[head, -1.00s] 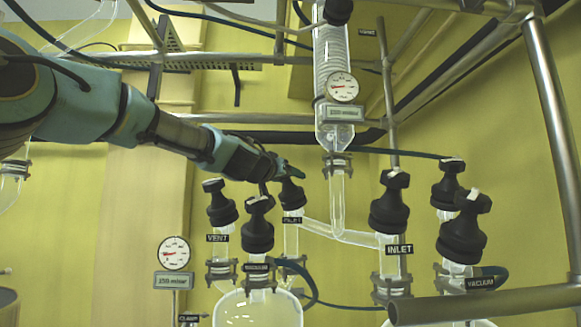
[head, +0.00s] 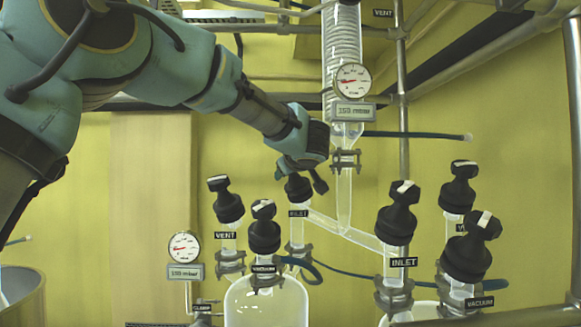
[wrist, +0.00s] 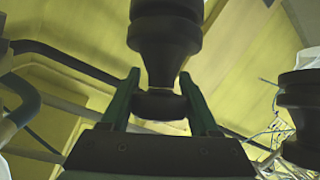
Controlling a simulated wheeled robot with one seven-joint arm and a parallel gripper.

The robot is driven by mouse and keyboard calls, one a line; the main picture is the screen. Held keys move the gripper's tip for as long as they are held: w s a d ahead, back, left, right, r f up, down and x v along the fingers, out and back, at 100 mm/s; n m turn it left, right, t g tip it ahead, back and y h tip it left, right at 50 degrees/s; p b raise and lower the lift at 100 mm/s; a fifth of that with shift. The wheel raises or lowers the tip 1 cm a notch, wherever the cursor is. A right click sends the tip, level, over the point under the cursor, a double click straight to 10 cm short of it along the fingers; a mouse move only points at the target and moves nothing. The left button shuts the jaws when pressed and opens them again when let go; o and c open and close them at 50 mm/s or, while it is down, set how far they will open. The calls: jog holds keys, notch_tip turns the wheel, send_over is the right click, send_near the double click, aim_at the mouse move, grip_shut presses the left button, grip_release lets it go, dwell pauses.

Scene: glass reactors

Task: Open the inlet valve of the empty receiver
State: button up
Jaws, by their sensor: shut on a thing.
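The left inlet valve (head: 298,188) has a black knob and an INLET label, on a glass branch above the left round receiver (head: 266,306). My gripper (head: 304,172) is at the top of this knob, reaching in from the upper left. In the wrist view my gripper (wrist: 159,82) has its two green fingers on either side of the black handle (wrist: 160,104), shut on it. A second inlet valve (head: 397,215) stands to the right, above the right receiver, which is mostly cut off below. I cannot make out liquid in the left receiver.
Vent valve (head: 226,203) and vacuum valve (head: 264,232) stand close beside the held knob. The glass condenser (head: 342,55) with a gauge (head: 352,81) hangs just right of my gripper. More black valves and a metal post (head: 403,130) are at the right.

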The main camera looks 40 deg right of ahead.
jog(key=shift+a+f+n+y, duration=0.15)
jog(key=shift+n+y, duration=1.15)
jog(key=shift+w, duration=0.1)
jog(key=o, duration=1.4)
jog(key=shift+b+v, duration=1.45)
jog(key=shift+v, duration=2.3)
